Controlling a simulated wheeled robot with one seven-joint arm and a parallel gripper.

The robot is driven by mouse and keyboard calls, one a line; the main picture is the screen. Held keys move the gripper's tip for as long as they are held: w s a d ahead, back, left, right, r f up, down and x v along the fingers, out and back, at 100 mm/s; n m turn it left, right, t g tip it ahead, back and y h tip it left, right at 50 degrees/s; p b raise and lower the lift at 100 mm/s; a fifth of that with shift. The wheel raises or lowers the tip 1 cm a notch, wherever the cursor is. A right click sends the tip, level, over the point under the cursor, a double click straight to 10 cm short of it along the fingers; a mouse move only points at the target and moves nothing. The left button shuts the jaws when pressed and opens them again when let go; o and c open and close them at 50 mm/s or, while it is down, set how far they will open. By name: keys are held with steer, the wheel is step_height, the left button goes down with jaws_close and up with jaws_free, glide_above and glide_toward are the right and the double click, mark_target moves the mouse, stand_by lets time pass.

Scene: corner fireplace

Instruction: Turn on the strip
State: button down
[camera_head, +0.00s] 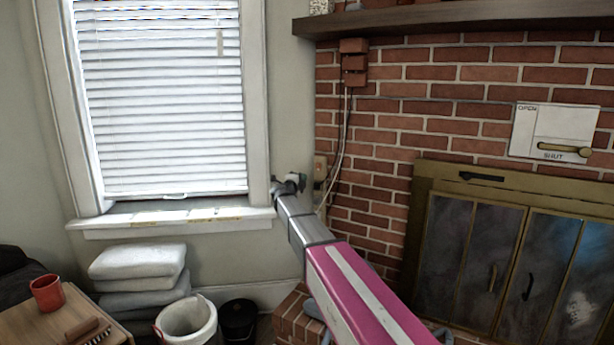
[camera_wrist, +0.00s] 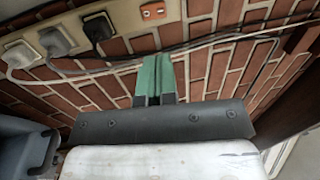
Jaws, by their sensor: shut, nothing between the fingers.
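In the wrist view a beige power strip (camera_wrist: 126,31) runs along the brick wall at the top left. An orange-red switch (camera_wrist: 153,11) sits near its right end, and its on or off state cannot be told. A black plug (camera_wrist: 97,27) and a grey plug (camera_wrist: 56,41) are in it. My gripper (camera_wrist: 154,60) has green fingers pressed together with nothing between them. The fingertips point toward the strip, just below the switch in the picture; contact cannot be told. In the head view the strip (camera_head: 320,168) shows small beside my arm's end, and the fingers cannot be made out.
Cords (camera_head: 342,145) run up the brick wall to a red-brown box (camera_head: 354,62). A window sill (camera_head: 175,219) is left of the arm. A fireplace (camera_head: 425,215) stands right. Below are folded cushions (camera_head: 140,262), a white bin (camera_head: 188,322) and a black bucket (camera_head: 238,318).

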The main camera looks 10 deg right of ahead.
mark_target(318, 165)
steer(key=x, duration=1.2)
steer(key=shift+w, duration=0.1)
steer(key=shift+w+d, duration=0.15)
steer(key=shift+w, duration=0.05)
steer(key=shift+d+r, duration=0.1)
steer(key=shift+w+d+r, duration=0.1)
steer(key=shift+w, duration=0.1)
steer(key=shift+s, duration=0.15)
